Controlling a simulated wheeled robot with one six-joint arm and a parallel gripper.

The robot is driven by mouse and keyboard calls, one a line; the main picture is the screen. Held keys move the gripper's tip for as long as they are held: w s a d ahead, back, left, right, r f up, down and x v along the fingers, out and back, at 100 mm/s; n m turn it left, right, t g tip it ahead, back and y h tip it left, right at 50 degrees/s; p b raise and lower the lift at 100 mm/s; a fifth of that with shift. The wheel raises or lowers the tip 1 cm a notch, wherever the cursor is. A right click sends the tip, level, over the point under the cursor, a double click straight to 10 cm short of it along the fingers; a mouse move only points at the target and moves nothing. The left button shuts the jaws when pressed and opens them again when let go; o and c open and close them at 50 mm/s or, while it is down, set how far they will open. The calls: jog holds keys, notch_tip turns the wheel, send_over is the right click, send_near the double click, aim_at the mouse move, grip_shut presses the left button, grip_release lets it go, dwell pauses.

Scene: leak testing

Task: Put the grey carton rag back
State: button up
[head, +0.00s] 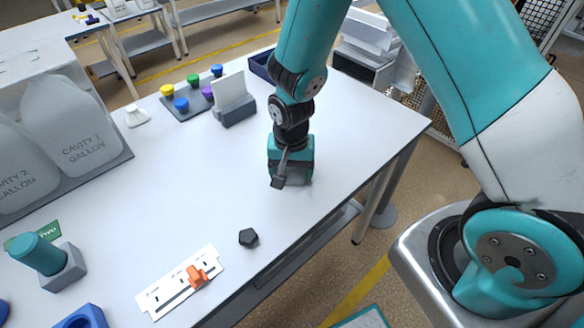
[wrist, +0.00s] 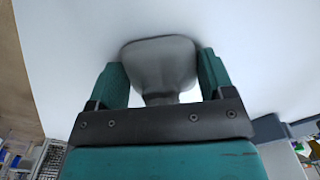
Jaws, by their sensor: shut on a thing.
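My gripper (wrist: 162,78) is shut on a grey, smooth, rounded piece with a narrower neck, which I take to be the grey carton rag (wrist: 158,62); it sits between the two teal fingers in the wrist view. In the head view my gripper (head: 291,172) points down low over the right part of the white table, near its right edge. A small white lump (head: 137,117) lies at the far left of the table.
A grey holder with a white card (head: 232,92) and a tray with coloured knobs (head: 187,109) stand behind. A dark blue bin (head: 262,68) is at the back. Jug moulds (head: 85,140) stand left. A black pentagon (head: 248,237) and an orange slider (head: 196,276) lie in front. The table's middle is clear.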

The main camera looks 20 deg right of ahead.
jog(key=o, duration=1.4)
jog(key=shift+f, duration=0.1)
notch_tip(320, 180, up, 12)
jog(key=shift+f+b, duration=0.1)
jog(key=shift+b, duration=0.4)
jog(key=s+a+r+n+y, duration=0.2)
jog(key=s+r+n, duration=0.4)
jog(key=s, duration=0.3)
jog(key=s+a+r+n+y, duration=0.2)
jog(key=s+r+n, duration=0.4)
jog(key=s+r, duration=0.2)
jog(key=shift+s+n, duration=0.3)
jog(key=shift+s, duration=0.2)
